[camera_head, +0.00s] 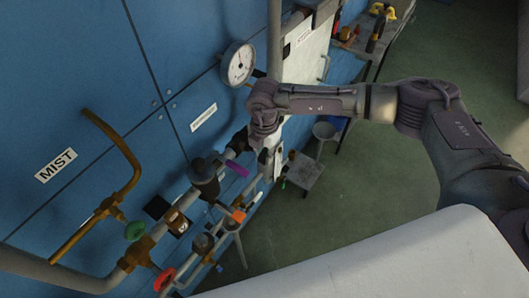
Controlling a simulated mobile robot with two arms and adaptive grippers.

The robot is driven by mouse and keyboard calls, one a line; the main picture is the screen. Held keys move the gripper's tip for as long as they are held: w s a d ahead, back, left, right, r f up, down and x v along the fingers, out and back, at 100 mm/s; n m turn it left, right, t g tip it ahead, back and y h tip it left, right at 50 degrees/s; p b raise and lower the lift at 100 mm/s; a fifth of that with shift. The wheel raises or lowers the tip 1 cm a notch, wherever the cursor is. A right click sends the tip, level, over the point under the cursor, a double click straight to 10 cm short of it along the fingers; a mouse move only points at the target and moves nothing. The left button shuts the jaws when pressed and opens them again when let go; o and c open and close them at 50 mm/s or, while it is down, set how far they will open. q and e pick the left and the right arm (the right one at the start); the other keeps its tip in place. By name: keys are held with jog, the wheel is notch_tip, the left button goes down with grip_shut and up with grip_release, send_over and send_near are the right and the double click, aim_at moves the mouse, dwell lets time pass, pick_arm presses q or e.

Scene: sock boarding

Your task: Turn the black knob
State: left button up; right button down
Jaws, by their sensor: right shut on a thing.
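My right arm comes in from the right, and its gripper (262,148) points down at the pipework on the blue wall. The gripper is shut on a dark part at the pipe, which looks like the black knob (239,141). The wrist and fingers hide much of it, so its turn angle cannot be told. Another black, round-topped fitting (203,171) sits on the same pipe to the lower left, apart from the gripper. My left gripper is not in view.
A pressure gauge (238,64) stands out from the wall just above the gripper. A small grey stool (304,170) stands behind. Green floor is open at the right.

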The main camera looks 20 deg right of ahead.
jog(key=shift+w+d+f+g+y+b, duration=0.15)
jog(key=shift+g+y+b, duration=0.25)
jog(key=shift+y+b, duration=0.35)
jog(key=g+y+b, duration=0.1)
jog(key=b, duration=0.1)
jog(key=g+y+b, duration=0.1)
jog(key=y+b, duration=0.1)
jog(key=shift+w+d+g, duration=0.2)
jog(key=shift+d+g, duration=0.05)
jog(key=shift+g, duration=0.05)
jog(key=g+y+b, duration=0.1)
jog(key=b, duration=0.1)
jog(key=g+y+b, duration=0.1)
jog(key=y+b, duration=0.1)
jog(key=g+y+b, duration=0.1)
jog(key=b, duration=0.1)
jog(key=shift+w+d+f+g+y+b, duration=0.15)
jog(key=shift+w+d+g+y+b, duration=0.1)
jog(key=shift+w+d+g+b, duration=0.1)
jog(key=shift+d+g+y+b, duration=0.1)
jog(key=shift+g+y+b, duration=0.55)
jog(key=shift+b, duration=0.45)
jog(key=c, duration=1)
grip_release()
jog(key=shift+c, duration=0.2)
